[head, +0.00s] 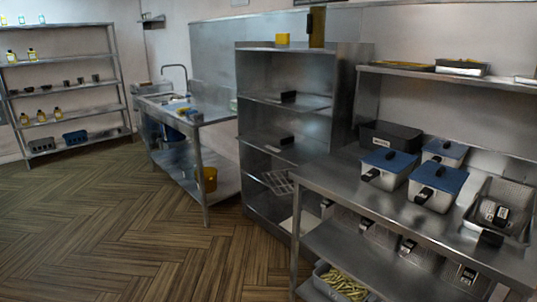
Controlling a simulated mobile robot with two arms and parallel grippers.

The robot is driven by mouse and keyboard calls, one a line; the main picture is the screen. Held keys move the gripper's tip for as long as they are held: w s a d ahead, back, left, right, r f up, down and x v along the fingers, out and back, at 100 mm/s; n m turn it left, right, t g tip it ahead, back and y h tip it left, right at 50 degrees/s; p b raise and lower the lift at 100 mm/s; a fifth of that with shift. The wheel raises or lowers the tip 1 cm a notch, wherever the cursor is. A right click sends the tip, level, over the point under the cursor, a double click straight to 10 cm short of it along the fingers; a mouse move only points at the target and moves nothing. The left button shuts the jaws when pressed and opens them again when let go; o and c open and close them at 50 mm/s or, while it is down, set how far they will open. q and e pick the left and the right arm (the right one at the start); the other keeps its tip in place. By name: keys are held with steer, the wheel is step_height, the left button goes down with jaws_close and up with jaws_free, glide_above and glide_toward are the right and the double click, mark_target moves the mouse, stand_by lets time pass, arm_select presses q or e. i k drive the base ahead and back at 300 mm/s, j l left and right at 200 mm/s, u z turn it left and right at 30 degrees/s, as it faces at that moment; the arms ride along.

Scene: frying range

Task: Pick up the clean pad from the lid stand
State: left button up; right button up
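A tall steel shelf stand (273,205) is in the middle of the head view. It holds flat pieces with black handles (288,97) that look like lids, but no label shows which unit is the lid stand. A small yellow block (283,39), possibly a pad, sits on top of this stand. A taller dark, brownish-yellow item (316,27) stands beside it. I cannot tell which of them, if either, is the clean pad. Neither of my grippers is in view.
A steel counter (335,192) at right bears blue-lidded fryer containers (388,162) and wire baskets (503,205). A tub of fries (340,284) is below. A sink table (215,117) stands behind, a rack (70,88) at far left. The wooden floor (130,220) is clear.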

mark_target(309, 222)
steer(key=i+j+u, duration=0.25)
steer(key=i, duration=0.55)
steer(key=i+l+u, duration=0.1)
steer(key=i+u, duration=0.15)
steer(key=i, duration=0.5)
steer(key=i+l+u, duration=0.25)
steer(key=i, duration=0.55)
steer(key=i+z, duration=0.45)
steer(key=i+j+z, duration=0.15)
steer(key=i+z, duration=0.25)
steer(key=i, duration=0.2)
steer(key=i+j+z, duration=0.3)
steer(key=i+z, duration=0.15)
steer(key=i, duration=0.1)
